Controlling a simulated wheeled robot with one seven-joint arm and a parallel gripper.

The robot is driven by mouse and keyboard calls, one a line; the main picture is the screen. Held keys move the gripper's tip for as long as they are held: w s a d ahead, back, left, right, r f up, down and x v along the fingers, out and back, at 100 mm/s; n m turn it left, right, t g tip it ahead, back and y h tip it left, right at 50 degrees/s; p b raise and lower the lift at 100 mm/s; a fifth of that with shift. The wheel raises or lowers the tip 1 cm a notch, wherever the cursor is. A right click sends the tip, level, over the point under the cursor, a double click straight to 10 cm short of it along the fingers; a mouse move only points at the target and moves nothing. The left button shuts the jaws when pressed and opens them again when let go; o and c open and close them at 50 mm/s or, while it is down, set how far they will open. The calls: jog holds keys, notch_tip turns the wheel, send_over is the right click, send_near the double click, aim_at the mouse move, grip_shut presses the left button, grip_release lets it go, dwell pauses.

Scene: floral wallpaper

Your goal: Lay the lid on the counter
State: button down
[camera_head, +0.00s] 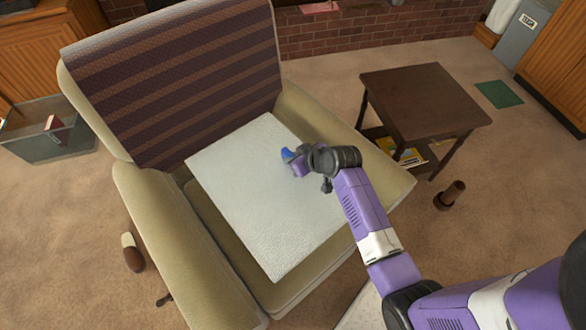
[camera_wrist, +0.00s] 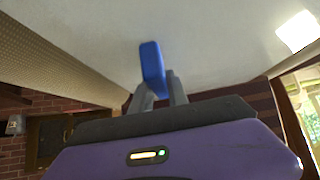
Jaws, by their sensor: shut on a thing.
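A small blue thing, apparently the lid (camera_head: 288,154), is at the end of my arm. In the wrist view the lid (camera_wrist: 152,66) looks like a thin slab with rounded ends, standing on edge at the fingertips. My gripper (camera_head: 298,159) is shut on it; its grey fingers also show in the wrist view (camera_wrist: 160,86). In the head view, the gripper and lid appear over a white square board or cushion (camera_head: 260,205) on the armchair; their height above it is unclear. I see no clear counter in either view.
The beige armchair (camera_head: 140,190) with a striped back fills the left and middle. A dark side table (camera_head: 425,98) stands to its right. A brown cylinder (camera_head: 450,195) and a shoe-like item (camera_head: 132,252) are on the carpet. A grey bin (camera_head: 45,140) is far left.

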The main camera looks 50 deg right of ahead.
notch_tip(320, 180, up, 7)
jog(key=shift+f+p, duration=0.1)
jog(key=shift+p, duration=0.25)
